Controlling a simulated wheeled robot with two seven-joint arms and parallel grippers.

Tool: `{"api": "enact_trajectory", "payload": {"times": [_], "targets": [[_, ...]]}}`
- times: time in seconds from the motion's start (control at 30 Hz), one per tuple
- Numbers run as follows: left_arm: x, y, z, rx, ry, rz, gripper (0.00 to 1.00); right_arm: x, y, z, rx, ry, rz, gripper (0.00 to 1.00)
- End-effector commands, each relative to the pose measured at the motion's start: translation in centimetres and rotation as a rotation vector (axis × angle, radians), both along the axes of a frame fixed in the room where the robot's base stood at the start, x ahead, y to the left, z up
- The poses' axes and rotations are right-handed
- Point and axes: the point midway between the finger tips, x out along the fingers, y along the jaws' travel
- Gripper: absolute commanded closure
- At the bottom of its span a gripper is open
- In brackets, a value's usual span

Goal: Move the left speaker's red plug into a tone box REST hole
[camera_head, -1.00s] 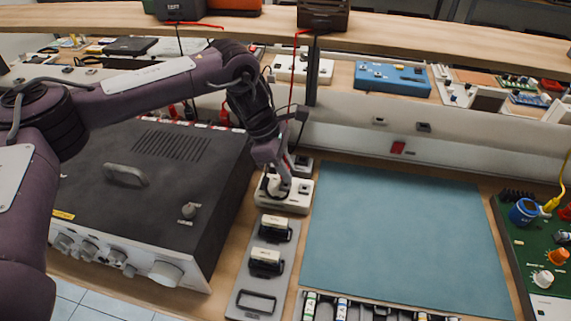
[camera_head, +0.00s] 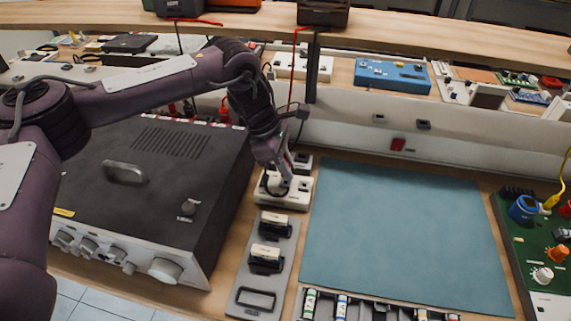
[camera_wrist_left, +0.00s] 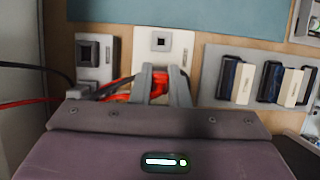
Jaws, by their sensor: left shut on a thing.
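My left gripper (camera_head: 278,183) is low over a white box (camera_head: 290,201) on the bench, between the black amplifier and the teal mat. In the left wrist view its two fingers (camera_wrist_left: 163,78) stand in front of a white box with a small dark square hole (camera_wrist_left: 161,42). A red plug or cable end (camera_wrist_left: 122,90) shows at the fingers and is partly hidden. The gripper is shut on it; whether its tip is in a hole cannot be told. Red wire (camera_head: 291,85) runs down from the shelf towards the gripper. Box labels are unreadable.
A black amplifier (camera_head: 150,165) fills the left. A grey tray (camera_head: 243,274) with black-and-cream blocks lies in front of the white box. A teal mat (camera_head: 410,240) is clear. A smaller white box with a black socket (camera_wrist_left: 95,58) stands beside the fingers. Dark boxes (camera_head: 323,14) stand on the shelf.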

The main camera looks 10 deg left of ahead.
Motion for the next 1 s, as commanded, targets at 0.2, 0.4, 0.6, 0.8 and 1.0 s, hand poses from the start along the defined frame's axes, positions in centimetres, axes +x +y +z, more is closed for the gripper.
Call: {"api": "enact_trajectory", "payload": {"times": [0.2, 0.4, 0.6, 0.8, 1.0], "targets": [[0.01, -0.02, 0.00, 0.000, 0.000, 0.000, 1.00, -0.02, 0.00, 0.01, 0.000, 0.000, 0.000, 1.00], [0.00, -0.02, -0.07, 0.000, 0.000, 0.000, 1.00, -0.04, 0.01, -0.04, 0.000, 0.000, 0.000, 1.00], [0.00, -0.01, -0.31, 0.000, 0.000, 0.001, 1.00, -0.04, 0.03, -0.19, 0.000, 0.000, 0.000, 1.00], [0.01, -0.01, -0.55, 0.000, 0.000, 0.001, 1.00, -0.05, 0.04, -0.34, 0.001, 0.000, 0.000, 1.00], [0.00, -0.02, -0.79, 0.000, 0.000, 0.001, 1.00, -0.05, 0.09, -0.49, 0.001, 0.000, 0.000, 1.00]]}}
